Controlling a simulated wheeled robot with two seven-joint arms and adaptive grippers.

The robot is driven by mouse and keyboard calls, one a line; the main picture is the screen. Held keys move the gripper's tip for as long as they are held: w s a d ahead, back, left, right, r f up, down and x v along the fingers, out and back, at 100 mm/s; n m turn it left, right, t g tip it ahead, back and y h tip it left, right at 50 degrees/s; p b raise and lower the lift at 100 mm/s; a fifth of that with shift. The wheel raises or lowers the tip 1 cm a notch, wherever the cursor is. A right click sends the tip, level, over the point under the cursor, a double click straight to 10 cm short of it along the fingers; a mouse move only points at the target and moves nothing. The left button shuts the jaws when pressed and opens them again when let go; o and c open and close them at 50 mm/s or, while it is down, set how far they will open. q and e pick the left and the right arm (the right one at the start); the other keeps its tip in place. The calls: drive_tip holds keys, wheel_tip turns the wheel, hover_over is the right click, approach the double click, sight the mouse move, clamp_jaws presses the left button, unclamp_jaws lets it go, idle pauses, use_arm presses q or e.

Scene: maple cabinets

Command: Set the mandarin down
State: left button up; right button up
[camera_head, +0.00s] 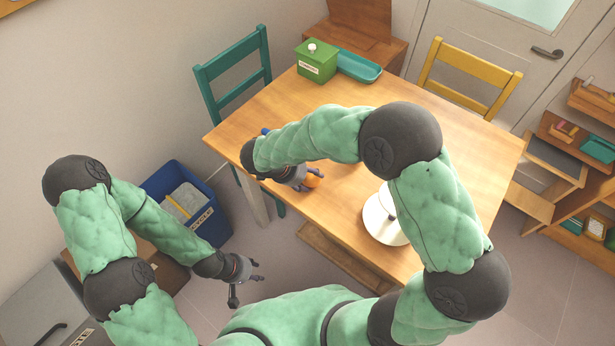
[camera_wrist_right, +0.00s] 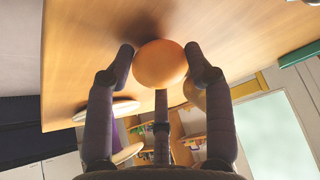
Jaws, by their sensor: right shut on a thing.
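The orange mandarin (camera_head: 313,180) is over the wooden table (camera_head: 450,150), near its left front side. My right gripper (camera_head: 306,180) is shut on it. In the right wrist view the mandarin (camera_wrist_right: 160,63) sits between the fingertips, with the table surface behind it and a dark shadow close by. I cannot tell whether it touches the tabletop. My left gripper (camera_head: 258,272) hangs apart from the table, over the floor, with its fingers spread and nothing in them.
A green box (camera_head: 316,62) and a teal tray (camera_head: 359,66) stand at the table's back left corner. A white round stand (camera_head: 378,222) is on the right front, partly behind my arm. Teal and yellow chairs (camera_head: 235,70) (camera_head: 470,75) border the table. The right half is mostly clear.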

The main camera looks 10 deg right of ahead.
drive_tip(key=shift+f, duration=0.1)
drive_tip(key=o, duration=0.9)
drive_tip(key=shift+o, duration=0.2)
drive_tip(key=shift+a+r, duration=0.2)
drive_tip(key=shift+r, duration=0.25)
drive_tip(key=p+v, duration=0.4)
drive_tip(key=v, duration=0.7)
drive_tip(key=shift+s, duration=0.1)
